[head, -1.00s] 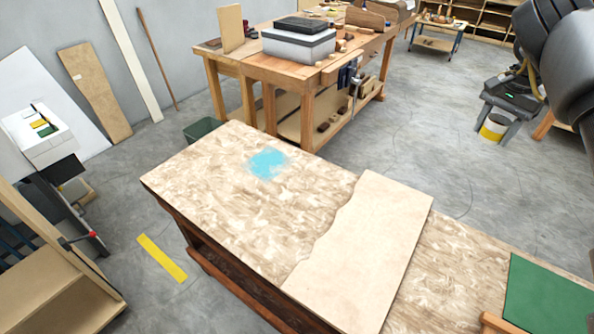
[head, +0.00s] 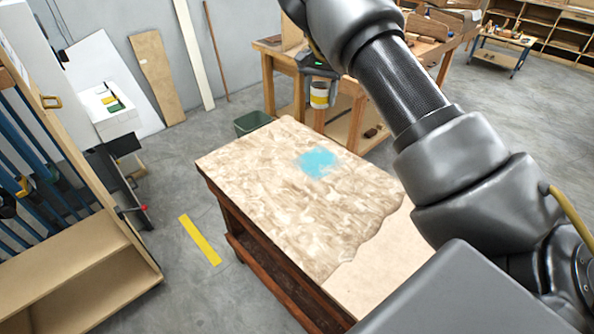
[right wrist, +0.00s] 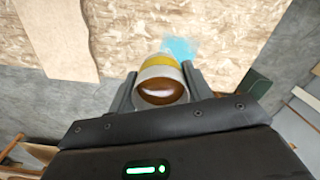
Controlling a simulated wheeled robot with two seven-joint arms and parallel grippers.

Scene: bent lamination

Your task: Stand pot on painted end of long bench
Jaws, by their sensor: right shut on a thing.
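The pot (head: 320,99), white with a yellow band, is held in the air by my right gripper (head: 319,76). In the head view it looks upright and appears above and beyond the far edge of the long bench (head: 255,190). The blue painted patch (head: 317,163) marks that bench's far end. In the right wrist view the pot (right wrist: 160,88) shows brown inside, between the two fingers of the gripper (right wrist: 160,76). The blue patch (right wrist: 181,47) shows just past the pot. My left gripper is out of view.
A pale board (head: 375,275) with a wavy edge lies on the nearer part of the bench top. The top around the paint is clear. A green bin (head: 252,122) stands past the far end, and another workbench (head: 345,128) stands behind. A wooden rack (head: 75,255) is at left.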

